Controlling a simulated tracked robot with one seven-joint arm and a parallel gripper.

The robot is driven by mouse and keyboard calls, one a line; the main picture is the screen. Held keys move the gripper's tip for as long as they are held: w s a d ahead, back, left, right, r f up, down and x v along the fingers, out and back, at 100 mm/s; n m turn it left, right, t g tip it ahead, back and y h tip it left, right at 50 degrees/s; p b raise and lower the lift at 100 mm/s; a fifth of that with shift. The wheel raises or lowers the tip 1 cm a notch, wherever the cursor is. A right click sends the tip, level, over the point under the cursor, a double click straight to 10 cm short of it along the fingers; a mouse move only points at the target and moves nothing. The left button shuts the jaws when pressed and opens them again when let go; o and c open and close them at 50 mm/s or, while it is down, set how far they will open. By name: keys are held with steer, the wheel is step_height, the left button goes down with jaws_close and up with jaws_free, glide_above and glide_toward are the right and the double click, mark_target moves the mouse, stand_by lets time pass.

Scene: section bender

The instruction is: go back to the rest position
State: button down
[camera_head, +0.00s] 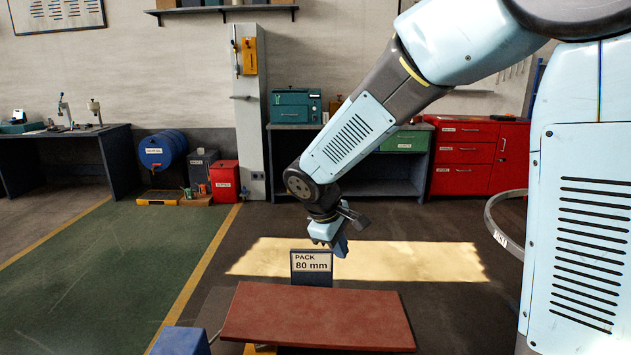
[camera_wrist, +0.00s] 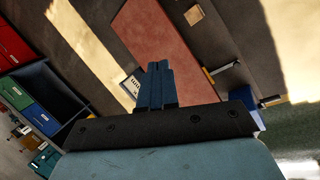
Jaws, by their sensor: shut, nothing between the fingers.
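My gripper (camera_head: 341,246) hangs from my bent arm in the middle of the head view, pointing down. It is just above and behind a dark sign reading "PACK 80 mm" (camera_head: 312,262). In the wrist view my gripper (camera_wrist: 157,68) has its blue fingers together, with nothing between them. A flat red-brown slab (camera_head: 318,315) lies in front of the sign, and it also shows in the wrist view (camera_wrist: 160,35) beyond the fingers. The gripper appears apart from the slab.
A blue block (camera_head: 181,342) stands at the slab's left front. A workbench with a teal box (camera_head: 296,105) and a red drawer cabinet (camera_head: 464,155) stand at the back. A blue drum (camera_head: 163,150) is at the back left. The green floor (camera_head: 110,260) is clear.

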steer(key=s+d+r+m+t+y, duration=0.1)
steer(key=s+d+r+m, duration=0.4)
steer(key=s+d, duration=0.4)
steer(key=s+d+r+m+t+y, duration=0.1)
steer(key=s+d+r+m+y, duration=0.1)
steer(key=s+d+r+m, duration=0.4)
steer(key=s+d+r, duration=0.2)
steer(key=s+d, duration=0.1)
steer(key=s, duration=0.1)
steer(key=shift+m+t, duration=0.3)
steer(key=shift+t, duration=0.1)
steer(key=shift+s, duration=0.1)
